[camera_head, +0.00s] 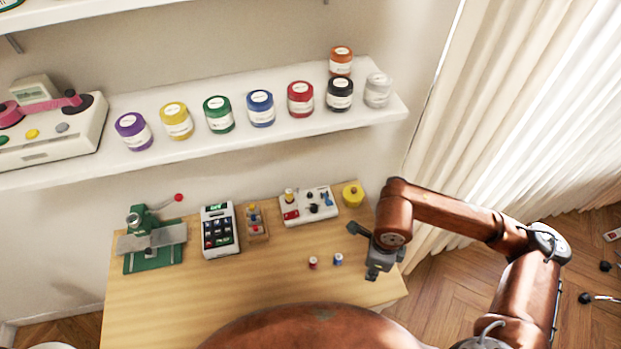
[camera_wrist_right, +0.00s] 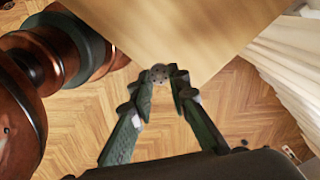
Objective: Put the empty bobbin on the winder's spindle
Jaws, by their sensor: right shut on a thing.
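My right gripper (camera_head: 372,270) hangs over the right front part of the table. In the right wrist view its fingertips (camera_wrist_right: 162,77) are shut on a small grey disc with holes, the bobbin (camera_wrist_right: 160,72). The bobbin is too small to make out in the head view. The likely winder (camera_head: 307,207) is a white flat unit with red, black and blue parts at the back of the table, left of and beyond the gripper. I cannot make out for sure which part is its spindle. My left gripper is not in view.
A red spool (camera_head: 313,263) and a blue spool (camera_head: 338,260) stand left of the gripper. A yellow round item (camera_head: 353,195), a small spool rack (camera_head: 252,222), a calculator-like device (camera_head: 219,230) and a green press (camera_head: 152,245) line the back. The table's front left is clear.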

